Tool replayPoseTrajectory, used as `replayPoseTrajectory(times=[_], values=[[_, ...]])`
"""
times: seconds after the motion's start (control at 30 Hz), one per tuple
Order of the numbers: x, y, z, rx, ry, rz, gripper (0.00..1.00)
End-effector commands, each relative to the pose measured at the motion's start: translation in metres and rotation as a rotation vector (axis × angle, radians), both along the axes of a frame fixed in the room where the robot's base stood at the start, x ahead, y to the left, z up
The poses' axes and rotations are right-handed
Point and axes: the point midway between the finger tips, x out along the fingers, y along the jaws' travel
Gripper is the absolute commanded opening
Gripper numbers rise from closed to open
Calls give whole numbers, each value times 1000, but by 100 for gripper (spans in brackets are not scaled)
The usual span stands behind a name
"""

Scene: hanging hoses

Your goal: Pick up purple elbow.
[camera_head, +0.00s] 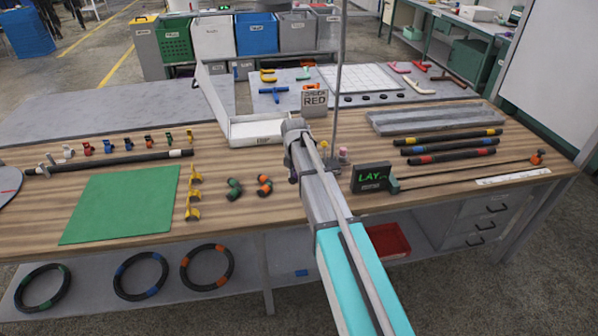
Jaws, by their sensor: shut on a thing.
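My arm reaches from the bottom centre over the workbench (60,215). Its far end, with my gripper (298,128), is above the bench by the front of the white tray (258,131). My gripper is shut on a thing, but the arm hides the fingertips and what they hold. A small pinkish piece (343,150) shows just right of the arm, too small to identify.
A green mat (122,205), yellow fittings (194,195), a green fitting (234,188) and an orange-black fitting (264,185) lie left of the arm. A black display (371,177) and several dark hoses (450,147) are right. A thin pole (340,60) rises behind the arm.

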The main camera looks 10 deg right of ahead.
Motion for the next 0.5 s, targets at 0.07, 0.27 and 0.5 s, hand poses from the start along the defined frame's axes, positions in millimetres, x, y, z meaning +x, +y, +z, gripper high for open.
replayPoseTrajectory(times=[0.07, 0.27, 0.5], values=[[-11, 1, 16, 0, 0, 0, 0], [-50, 6, 34, 0, 0, 0, 0], [-85, 10, 49, 0, 0, 0, 0]])
